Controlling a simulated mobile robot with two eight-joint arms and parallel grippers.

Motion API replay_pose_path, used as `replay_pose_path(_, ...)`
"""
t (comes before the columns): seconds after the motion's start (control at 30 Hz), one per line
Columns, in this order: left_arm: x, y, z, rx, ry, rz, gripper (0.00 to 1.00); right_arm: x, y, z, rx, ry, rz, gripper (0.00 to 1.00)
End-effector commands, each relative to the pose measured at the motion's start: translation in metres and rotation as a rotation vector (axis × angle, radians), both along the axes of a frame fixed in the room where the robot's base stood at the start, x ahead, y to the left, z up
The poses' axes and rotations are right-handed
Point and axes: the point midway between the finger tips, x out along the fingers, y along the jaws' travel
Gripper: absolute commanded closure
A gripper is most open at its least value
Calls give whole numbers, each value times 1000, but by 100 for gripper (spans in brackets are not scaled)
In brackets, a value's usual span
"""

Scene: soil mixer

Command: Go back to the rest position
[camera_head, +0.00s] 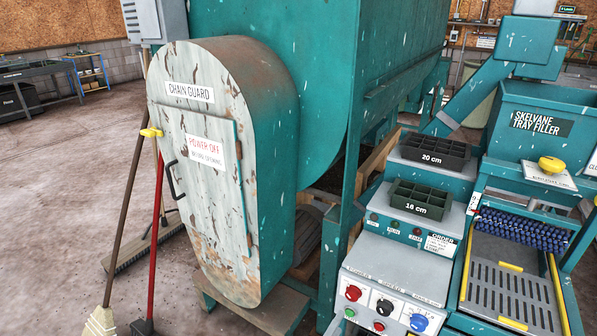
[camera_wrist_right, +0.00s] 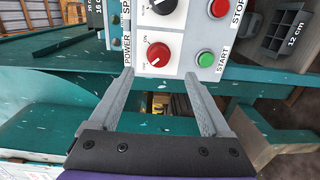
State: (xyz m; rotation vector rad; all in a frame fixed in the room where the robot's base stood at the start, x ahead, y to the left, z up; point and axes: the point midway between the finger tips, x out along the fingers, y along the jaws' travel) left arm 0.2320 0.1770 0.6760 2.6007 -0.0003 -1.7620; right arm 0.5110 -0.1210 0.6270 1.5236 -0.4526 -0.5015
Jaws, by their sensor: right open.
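My right gripper (camera_wrist_right: 158,74) is open in the right wrist view, its two grey fingers spread with nothing between them. The fingertips point at the lower edge of the white control panel (camera_wrist_right: 180,30), close to the red power knob (camera_wrist_right: 158,55) and the green start button (camera_wrist_right: 206,60). I cannot tell whether they touch the panel. In the head view the control panel (camera_head: 395,262) stands at bottom center-right with its red power knob (camera_head: 353,292), black speed knob (camera_head: 384,306) and blue knob (camera_head: 418,322). I make out neither gripper in the head view.
The teal mixer with its worn chain guard (camera_head: 205,180) fills the middle left. A broom (camera_head: 130,205) and a red-handled tool (camera_head: 157,240) lean by it. Dark cell trays (camera_head: 435,152) sit above the panel. The tray filler (camera_head: 540,125) stands right. Floor at left is mostly open.

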Motion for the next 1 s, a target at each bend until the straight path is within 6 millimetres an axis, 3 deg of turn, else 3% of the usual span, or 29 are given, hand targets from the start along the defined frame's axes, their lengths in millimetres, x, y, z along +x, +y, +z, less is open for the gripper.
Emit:
replay_pose_path(0.13,0,0,0,0,0,0,50,-8,-32,13,118,75,-66,18)
replay_pose_path(0.27,0,0,0,0,0,0,50,-29,-65,23,286,166,-146,18)
replay_pose_path(0.5,0,0,0,0,0,0,50,-93,-101,35,617,305,-278,18)
replay_pose_path(0.73,0,0,0,0,0,0,50,-171,-103,42,953,394,-380,18)
replay_pose_path(1.0,0,0,0,0,0,0,50,-243,-79,47,1290,434,-448,18)
